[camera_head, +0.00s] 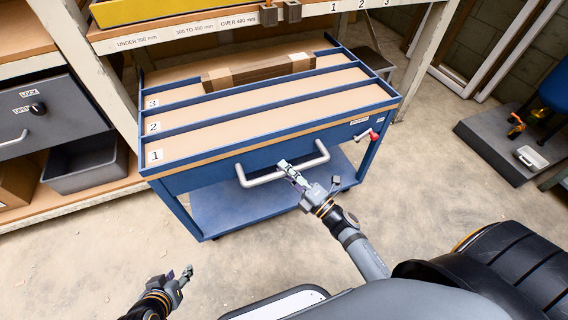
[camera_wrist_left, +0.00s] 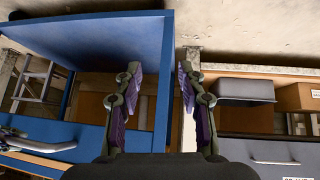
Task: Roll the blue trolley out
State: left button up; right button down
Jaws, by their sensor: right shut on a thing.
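The blue trolley (camera_head: 228,172) stands in front of the shelving, its top split into lanes marked 1, 2 and 3. My left gripper (camera_head: 183,277) is open and empty, low and left in front of the trolley. In the left wrist view the trolley (camera_wrist_left: 100,40) fills the left side, beyond the open fingers (camera_wrist_left: 161,85).
A red-knobbed lever (camera_head: 370,136) sits on the trolley's right front. A grey drawer cabinet (camera_head: 35,113) and a grey bin (camera_head: 88,166) are on the left shelving. A dark platform (camera_head: 490,148) stands at right. Bare floor (camera_head: 265,240) lies in front of the trolley.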

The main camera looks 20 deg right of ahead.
pick_arm(q)
jog(key=s, duration=0.1)
jog(key=s+f+g, duration=0.1)
jog(key=s, duration=0.1)
jog(key=shift+d+f, duration=0.1)
jog(key=shift+f, duration=0.1)
pick_arm(e)
jog(key=shift+s+f, duration=0.1)
jog(key=shift+s, duration=0.85)
jog(key=c, duration=1.3)
grip_release()
jog(key=shift+o, duration=0.2)
jog(key=shift+d, duration=0.1)
jog(key=v, duration=1.2)
jog(key=shift+w, duration=0.1)
